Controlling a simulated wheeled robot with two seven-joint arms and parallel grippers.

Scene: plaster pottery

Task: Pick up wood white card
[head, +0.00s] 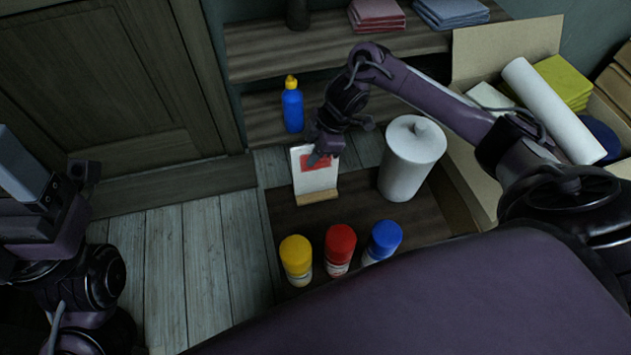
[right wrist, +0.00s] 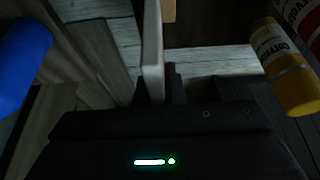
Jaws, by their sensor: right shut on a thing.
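The white card (head: 304,181) with a red patch stands upright in a small wooden base (head: 317,197) on the dark wooden surface. My right gripper (head: 321,158) is at the upper part of the card, shut on it. In the right wrist view the card (right wrist: 152,50) shows edge-on, with my right gripper's dark fingers (right wrist: 158,88) on both sides of it. A piece of the wooden base (right wrist: 169,11) shows at the top. My left gripper (head: 62,182) is at the left edge, far from the card; its jaw opening is unclear.
Yellow (head: 297,258), red (head: 340,249) and blue (head: 383,240) capped jars stand in front of the card. A white lidded canister (head: 411,158) is close on the right. A blue bottle (head: 292,106) stands behind. An open cardboard box (head: 507,48) holds a white roll (head: 548,105).

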